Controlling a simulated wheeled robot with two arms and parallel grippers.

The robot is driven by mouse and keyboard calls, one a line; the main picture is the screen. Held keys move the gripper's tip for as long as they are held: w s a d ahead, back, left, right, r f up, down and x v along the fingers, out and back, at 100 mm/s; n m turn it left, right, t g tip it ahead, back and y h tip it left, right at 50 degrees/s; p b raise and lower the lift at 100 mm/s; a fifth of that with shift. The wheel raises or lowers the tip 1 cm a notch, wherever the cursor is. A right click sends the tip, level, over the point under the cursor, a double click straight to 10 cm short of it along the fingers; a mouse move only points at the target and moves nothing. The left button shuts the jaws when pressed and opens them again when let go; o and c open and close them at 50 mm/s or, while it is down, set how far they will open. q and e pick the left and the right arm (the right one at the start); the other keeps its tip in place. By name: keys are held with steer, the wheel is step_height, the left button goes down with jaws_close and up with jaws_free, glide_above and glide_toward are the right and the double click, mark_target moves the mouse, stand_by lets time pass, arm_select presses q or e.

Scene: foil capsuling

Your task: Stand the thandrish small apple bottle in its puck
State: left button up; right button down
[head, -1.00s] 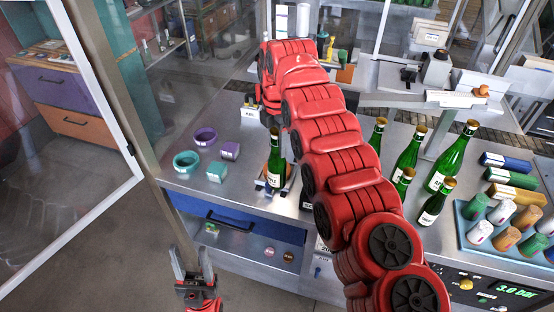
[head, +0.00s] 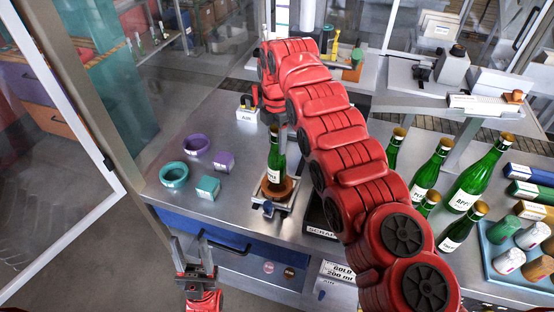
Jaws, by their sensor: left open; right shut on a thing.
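The small green bottle (head: 275,165) with a white label stands upright at the middle of the work table, over a round brown puck (head: 289,189) on a small metal stand (head: 272,205). Its lower end overlaps the puck; I cannot tell whether it is seated in it or just above. My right gripper (head: 274,122) is shut at the bottle's neck, partly hidden by my red arm. My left gripper (head: 193,254) is open and empty in front of the table, low at the left.
Teal (head: 174,175) and purple (head: 196,145) round pucks and square teal (head: 208,188) and purple (head: 224,160) ones lie to the left. Several larger green bottles (head: 430,168) and a tray (head: 497,254) of capsules stand right. A blue drawer (head: 225,235) is below.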

mark_target(277, 151)
steer(key=shift+w+f, duration=0.1)
steer(key=f+p, duration=0.2)
steer(key=f, duration=0.1)
steer(key=shift+s+f, duration=0.2)
steer(key=shift+w+f, duration=0.1)
steer(key=shift+f, duration=0.2)
steer(key=shift+c, duration=2)
jaws_free()
steer(key=shift+r, duration=0.25)
